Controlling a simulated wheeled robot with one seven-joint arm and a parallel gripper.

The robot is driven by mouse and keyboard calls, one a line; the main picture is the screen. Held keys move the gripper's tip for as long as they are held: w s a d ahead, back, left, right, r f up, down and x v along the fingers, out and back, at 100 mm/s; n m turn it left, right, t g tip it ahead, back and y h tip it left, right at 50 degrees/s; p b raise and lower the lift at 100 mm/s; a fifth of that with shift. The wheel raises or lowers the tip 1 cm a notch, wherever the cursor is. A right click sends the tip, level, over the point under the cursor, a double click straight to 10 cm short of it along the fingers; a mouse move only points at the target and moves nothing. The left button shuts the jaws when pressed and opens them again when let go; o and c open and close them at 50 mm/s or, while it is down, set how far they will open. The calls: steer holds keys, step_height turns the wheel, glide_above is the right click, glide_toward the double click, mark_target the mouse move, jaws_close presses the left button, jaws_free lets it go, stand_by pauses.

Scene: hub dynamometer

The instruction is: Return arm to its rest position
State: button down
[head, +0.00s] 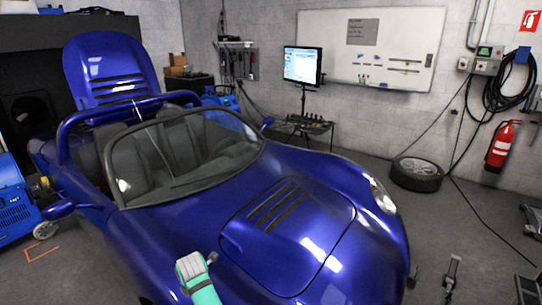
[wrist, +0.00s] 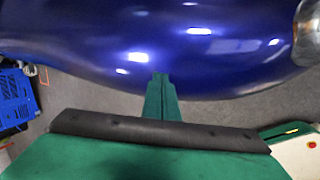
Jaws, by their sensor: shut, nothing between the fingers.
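My gripper (wrist: 160,78) is shut and empty, its green fingers together, in the wrist view. It points toward the side of the blue car, with grey floor showing around the fingers. I cannot tell how far the fingertips are from the car body. In the head view a white and teal part of my arm (head: 200,281) rises at the bottom edge, in front of the car's side. The fingertips cannot be made out there. The blue open-top car (head: 300,235) also fills the top of the wrist view (wrist: 100,45).
A blue machine (head: 14,205) on wheels stands at the left. A monitor on a stand (head: 302,66), a loose wheel (head: 416,174) and a red fire extinguisher (head: 502,146) are along the back wall.

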steer(key=f, duration=0.1)
steer(key=s+f+m, duration=0.1)
steer(key=f, duration=0.1)
steer(key=shift+s+a+f+m+y, duration=0.2)
steer(key=shift+s+a+m+y, duration=0.1)
steer(key=shift+y, duration=0.1)
steer(key=s+a+f+m+t+y, duration=0.2)
steer(key=s+f+m, duration=0.35)
steer(key=s, duration=0.25)
steer(key=s+d+f+m+t, duration=0.2)
steer(key=s+d+m, duration=0.2)
steer(key=s, duration=0.3)
steer(key=s+d+f+m+t, duration=0.2)
steer(key=s+d+m, duration=0.15)
steer(key=s, duration=0.35)
steer(key=s+d+r+m+t+h, duration=0.2)
steer(key=s+d+r+m, duration=0.3)
steer(key=s+d, duration=0.45)
steer(key=s+d+r+m+t+h, duration=0.2)
steer(key=s+d+r+m, duration=0.45)
steer(key=s, duration=0.55)
steer(key=s+d+r+m+t+h, duration=0.1)
steer(key=s+d+r, duration=0.4)
steer(key=r, duration=0.3)
steer(key=shift+s+r, duration=0.15)
steer(key=shift+s, duration=0.45)
steer(key=shift+m, duration=0.25)
